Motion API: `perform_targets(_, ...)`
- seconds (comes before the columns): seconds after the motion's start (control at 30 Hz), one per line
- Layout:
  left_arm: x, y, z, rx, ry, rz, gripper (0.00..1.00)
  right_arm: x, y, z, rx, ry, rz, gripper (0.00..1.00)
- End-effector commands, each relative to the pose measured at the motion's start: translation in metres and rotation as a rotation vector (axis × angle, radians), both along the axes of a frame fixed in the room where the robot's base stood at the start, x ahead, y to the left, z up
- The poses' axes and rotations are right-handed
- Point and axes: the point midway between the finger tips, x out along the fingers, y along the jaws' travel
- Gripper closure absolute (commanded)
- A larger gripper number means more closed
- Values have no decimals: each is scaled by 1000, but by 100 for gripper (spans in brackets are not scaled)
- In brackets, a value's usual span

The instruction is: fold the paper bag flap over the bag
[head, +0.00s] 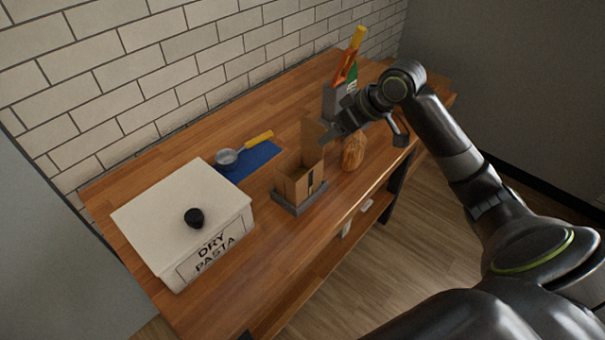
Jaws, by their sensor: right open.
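The paper bag (296,188) is a brown open-topped box shape standing upright on a small grey tray (283,208) near the table's front edge. Its flap (313,136) stands up at the back right, above the bag's opening. My right gripper (343,130) is open, just right of the flap's upper part. One dark finger reaches close to the flap; I cannot tell whether it touches. My left gripper is not in view.
A ribbed brown object (354,153) stands right of the bag. Behind my gripper is a grey holder (333,101) with orange and yellow handles. A scoop (227,158) lies on a blue mat (255,158). A white DRY PASTA box (165,205) stands left.

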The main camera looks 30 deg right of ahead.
Motion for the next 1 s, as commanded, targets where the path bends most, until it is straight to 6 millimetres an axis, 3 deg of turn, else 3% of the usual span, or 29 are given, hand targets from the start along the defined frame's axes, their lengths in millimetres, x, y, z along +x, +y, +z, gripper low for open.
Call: perform_targets(1.0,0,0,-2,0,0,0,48,0,0,-13,1,1,0,42)
